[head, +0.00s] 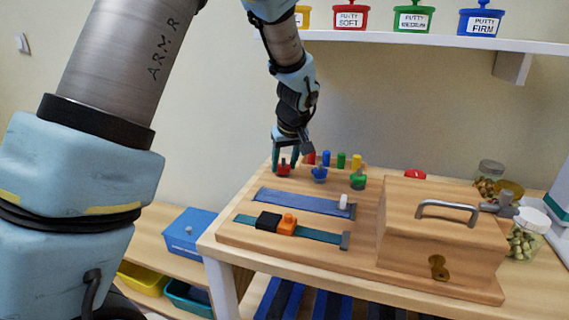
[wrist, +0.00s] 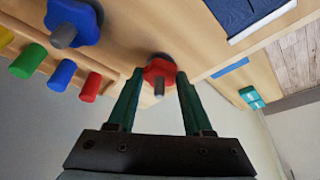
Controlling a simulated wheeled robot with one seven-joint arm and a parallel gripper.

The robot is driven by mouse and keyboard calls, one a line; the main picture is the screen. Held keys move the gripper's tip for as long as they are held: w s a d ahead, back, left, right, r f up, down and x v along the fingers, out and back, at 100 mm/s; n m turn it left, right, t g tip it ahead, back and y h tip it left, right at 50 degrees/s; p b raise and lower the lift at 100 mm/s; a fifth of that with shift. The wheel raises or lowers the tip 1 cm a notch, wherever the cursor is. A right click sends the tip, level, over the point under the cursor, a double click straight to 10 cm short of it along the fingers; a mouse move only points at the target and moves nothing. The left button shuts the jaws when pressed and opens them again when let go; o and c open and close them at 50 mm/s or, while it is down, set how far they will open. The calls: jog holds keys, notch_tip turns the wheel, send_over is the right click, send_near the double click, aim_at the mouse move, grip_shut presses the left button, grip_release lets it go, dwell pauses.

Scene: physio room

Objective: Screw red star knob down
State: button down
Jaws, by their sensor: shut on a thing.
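The red star knob (head: 284,170) sits on a grey threaded post at the back left of the wooden board (head: 228,232). In the wrist view the red star knob (wrist: 160,70) is between my fingertips, with the grey post end showing at its centre. My gripper (head: 285,163) points down over it from above, its two teal fingers on either side. It is shut on the knob. In the wrist view my gripper (wrist: 159,82) has a fingertip at each side of the knob. The knob's height above the board is hard to tell.
A blue star knob (head: 320,174) and a green one (head: 358,181) stand to the right. Several coloured pegs (head: 341,160) stand behind. Strap strips (head: 300,203) lie in front, and a wooden box with a handle (head: 440,235) stands at the right.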

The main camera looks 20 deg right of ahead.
jog(key=m, duration=0.1)
jog(key=m+h+p, duration=0.1)
jog(key=m, duration=0.1)
jog(key=shift+a+r, duration=0.15)
jog(key=shift+a, duration=0.05)
jog(key=m+h+p, duration=0.1)
jog(key=m+p, duration=0.1)
jog(key=m+g+p, duration=0.1)
jog(key=m+p, duration=0.1)
jog(key=m, duration=0.1)
jog(key=shift+w+a+r+h+p, duration=0.1)
jog(key=shift+w+r+h+p, duration=0.1)
jog(key=shift+h+p, duration=0.2)
jog(key=m+g+h+p, duration=0.1)
jog(key=m+p, duration=0.3)
jog(key=p, duration=0.2)
jog(key=shift+g, duration=0.4)
jog(key=m+g+p, duration=0.1)
jog(key=m+p, duration=0.4)
jog(key=shift+w+f+g+h, duration=0.2)
jog(key=shift+g+h, duration=0.1)
jog(key=shift+g, duration=0.1)
jog(key=shift+c, duration=1.4)
grip_release()
jog(key=shift+s+f, duration=0.1)
jog(key=b+v, duration=0.2)
jog(key=v, duration=0.8)
jog(key=shift+r, duration=0.4)
